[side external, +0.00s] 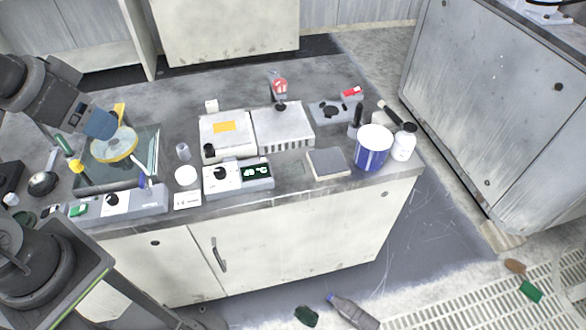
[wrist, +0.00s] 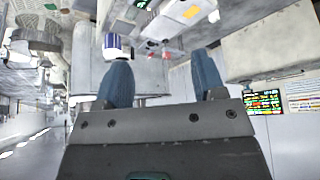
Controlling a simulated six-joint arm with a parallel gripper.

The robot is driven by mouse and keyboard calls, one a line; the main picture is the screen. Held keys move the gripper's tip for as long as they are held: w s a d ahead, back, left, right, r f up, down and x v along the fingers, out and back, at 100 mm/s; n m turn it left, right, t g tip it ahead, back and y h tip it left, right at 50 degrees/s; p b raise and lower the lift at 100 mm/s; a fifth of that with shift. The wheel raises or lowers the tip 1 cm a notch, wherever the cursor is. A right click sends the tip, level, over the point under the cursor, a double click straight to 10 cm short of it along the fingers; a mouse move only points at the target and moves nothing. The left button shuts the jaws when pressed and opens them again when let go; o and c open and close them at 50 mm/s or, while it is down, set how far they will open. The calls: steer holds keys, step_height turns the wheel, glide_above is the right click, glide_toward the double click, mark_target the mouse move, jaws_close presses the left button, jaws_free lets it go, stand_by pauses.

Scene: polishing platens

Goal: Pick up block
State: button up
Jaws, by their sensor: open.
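My gripper (side external: 103,123) is at the left of the side view, over a polishing platen with a yellowish disc (side external: 114,144). In the wrist view my gripper (wrist: 163,70) has two blue fingers spread wide with nothing held between them. No object is plainly marked as the block.
Two white boxes (side external: 228,150) stand mid-bench behind a control unit with a green display (side external: 256,171). A blue-and-white tub (side external: 373,148) and a white bottle (side external: 403,143) stand at the right. A plastic bottle (side external: 353,311) lies on the floor.

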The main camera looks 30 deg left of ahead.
steer(key=shift+o, duration=0.9)
steer(key=m+g, duration=0.6)
steer(key=m, duration=0.3)
glide_above(291, 167)
step_height(291, 167, down, 30)
steer(key=shift+w+a+r, duration=0.1)
steer(key=shift+r, duration=0.1)
steer(key=shift+f, duration=3)
